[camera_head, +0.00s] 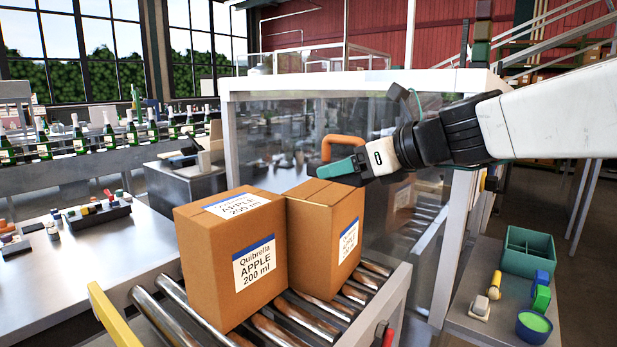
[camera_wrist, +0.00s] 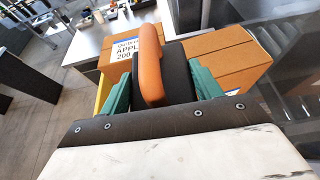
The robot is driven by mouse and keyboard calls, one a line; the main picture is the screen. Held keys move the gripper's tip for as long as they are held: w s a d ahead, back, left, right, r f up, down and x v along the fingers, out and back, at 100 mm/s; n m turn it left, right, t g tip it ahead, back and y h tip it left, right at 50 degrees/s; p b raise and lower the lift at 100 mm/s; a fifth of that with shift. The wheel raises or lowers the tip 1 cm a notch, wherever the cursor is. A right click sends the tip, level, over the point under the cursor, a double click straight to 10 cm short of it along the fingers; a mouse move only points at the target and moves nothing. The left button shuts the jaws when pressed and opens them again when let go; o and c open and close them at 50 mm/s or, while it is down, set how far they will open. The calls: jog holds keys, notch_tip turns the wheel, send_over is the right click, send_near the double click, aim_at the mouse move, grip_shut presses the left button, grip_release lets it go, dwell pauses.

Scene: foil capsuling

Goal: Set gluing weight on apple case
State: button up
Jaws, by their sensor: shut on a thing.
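My gripper (camera_head: 340,169) is shut on a gluing weight, a dark block with an orange loop handle (camera_head: 345,142). In the wrist view the dark block (camera_wrist: 181,72) sits between the teal fingers, with its orange handle (camera_wrist: 150,66) towards the camera. The weight appears over the top of the right carton; I cannot tell whether it touches. The left brown carton (camera_head: 208,285) is labelled Quibrella APPLE 200 ml. The right carton (camera_head: 310,255) stands against it, its side label only partly readable. In the wrist view the carton tops (camera_wrist: 225,55) lie behind the weight.
The cartons stand on a roller conveyor (camera_head: 272,327) with a yellow rail at left. A clear-panelled enclosure (camera_head: 270,135) rises behind them. A side shelf at right holds a green tray (camera_head: 527,252) and a blue bowl (camera_head: 533,327). A steel table (camera_head: 80,265) is at left.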

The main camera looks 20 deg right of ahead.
send_over(327, 187)
jog(key=shift+f, duration=2.4)
jog(key=shift+f, duration=0.65)
jog(key=o, duration=1.6)
jog(key=shift+o, duration=0.2)
jog(key=shift+r, duration=0.2)
jog(key=v, duration=1.2)
jog(key=shift+r, duration=0.25)
